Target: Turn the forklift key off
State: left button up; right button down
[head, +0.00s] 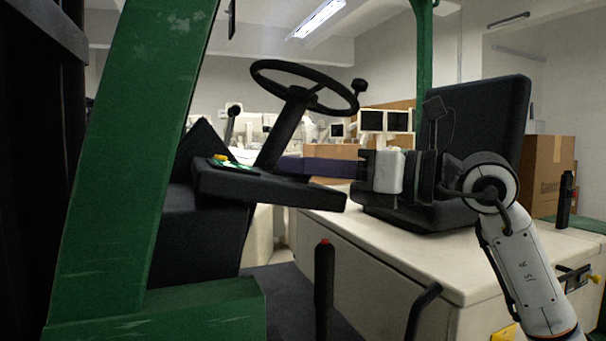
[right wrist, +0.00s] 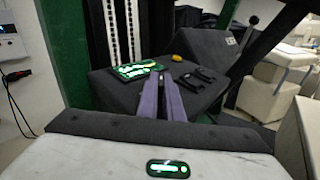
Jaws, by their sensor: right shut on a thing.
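The forklift dashboard (head: 270,187) is a dark slab below the steering wheel (head: 305,88). It also shows in the right wrist view (right wrist: 110,92), with a green and white panel (right wrist: 135,70) on it. My right gripper (head: 282,165) reaches in from the right, its purple fingers over the dashboard. In the right wrist view the fingers (right wrist: 160,77) are close together, tips at the dashboard beside the panel. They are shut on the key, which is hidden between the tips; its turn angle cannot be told. My left gripper is not in view.
A yellow knob (right wrist: 177,58) and dark levers (right wrist: 198,80) stand close to the fingertips. The black seat (head: 475,150) is behind my right wrist. A green post (head: 135,150) rises at left. A red-tipped lever (head: 324,285) stands below the dashboard.

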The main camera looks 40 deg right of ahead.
jog(key=n+g+y, duration=0.2)
jog(key=n+y, duration=0.1)
jog(key=shift+d+y, duration=0.1)
jog(key=shift+y, duration=0.2)
jog(key=n+g+y+p, duration=0.1)
jog(key=n+g+y, duration=0.2)
jog(key=shift+r+p, duration=0.2)
jog(key=shift+p, duration=0.15)
jog(key=n+g+y+p, duration=0.2)
jog(key=n+g, duration=0.1)
jog(key=shift+f+n+g+y+p, duration=0.15)
jog(key=shift+n+g+y+p, duration=0.35)
jog(key=shift+n+g+p, duration=0.75)
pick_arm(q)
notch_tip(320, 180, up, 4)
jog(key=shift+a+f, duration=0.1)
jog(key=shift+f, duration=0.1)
pick_arm(e)
jog(key=shift+g, duration=0.55)
jog(key=shift+f, duration=0.1)
jog(key=c, duration=1.9)
grip_release()
